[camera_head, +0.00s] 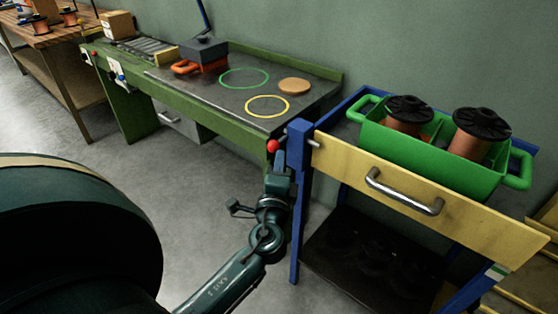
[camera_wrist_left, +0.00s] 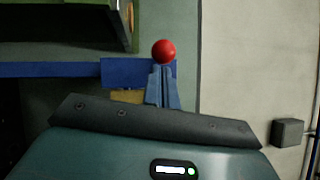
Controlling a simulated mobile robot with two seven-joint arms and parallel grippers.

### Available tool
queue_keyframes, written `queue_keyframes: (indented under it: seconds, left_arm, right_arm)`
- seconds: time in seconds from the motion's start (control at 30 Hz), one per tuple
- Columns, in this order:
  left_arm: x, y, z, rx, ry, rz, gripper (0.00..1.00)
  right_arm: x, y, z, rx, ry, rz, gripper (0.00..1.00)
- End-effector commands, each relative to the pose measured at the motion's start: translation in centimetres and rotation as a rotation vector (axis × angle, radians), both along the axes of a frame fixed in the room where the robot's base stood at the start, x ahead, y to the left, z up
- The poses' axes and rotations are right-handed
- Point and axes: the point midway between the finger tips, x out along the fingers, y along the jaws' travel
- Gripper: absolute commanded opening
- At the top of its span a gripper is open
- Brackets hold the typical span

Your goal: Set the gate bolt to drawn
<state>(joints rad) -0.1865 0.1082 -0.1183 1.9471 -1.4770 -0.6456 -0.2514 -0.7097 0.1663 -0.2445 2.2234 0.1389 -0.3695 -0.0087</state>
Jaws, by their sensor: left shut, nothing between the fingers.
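The gate is a yellow panel (camera_head: 420,195) with a metal handle (camera_head: 403,192), set on a blue-framed cart. At its left end stands a blue post (camera_head: 300,130). The bolt's red ball knob (camera_head: 272,146) sits on the left side of this post. A short grey rod (camera_head: 314,144) shows between post and panel. My left gripper (camera_head: 281,160) is shut and empty, its tips close by the knob. In the left wrist view the knob (camera_wrist_left: 163,51) appears right at the tips of the shut fingers (camera_wrist_left: 163,85); I cannot tell whether they touch. My right gripper is out of view.
A green crate (camera_head: 430,160) with two copper spools stands on the cart behind the panel. A green workbench (camera_head: 220,115) with rings, a wooden disc (camera_head: 294,86) and a dark box with an orange handle (camera_head: 186,67) lies left of the post. The floor in front is clear.

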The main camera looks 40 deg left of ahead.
Motion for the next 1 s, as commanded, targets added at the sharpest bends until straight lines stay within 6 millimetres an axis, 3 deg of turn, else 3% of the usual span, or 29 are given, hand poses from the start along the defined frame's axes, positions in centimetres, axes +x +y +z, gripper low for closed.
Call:
queue_keyframes:
  seconds: [0.27, 0.57, 1.0]
  left_arm:
    - [0.0, 0.2, 0.0, 0.001, 0.000, 0.000, 0.00]
    - [0.3, 4.2, 0.0, 0.001, -0.001, 0.001, 0.00]
    - [0.4, 4.5, 0.1, 0.001, -0.003, 0.007, 0.00]
  right_arm:
    - [0.0, 0.0, -0.1, -0.001, 0.002, 0.000, 0.36]
    - [-0.1, -0.1, -0.3, -0.002, -0.002, -0.001, 0.36]
    - [-0.2, -0.2, -0.1, -0.002, -0.006, -0.004, 0.36]
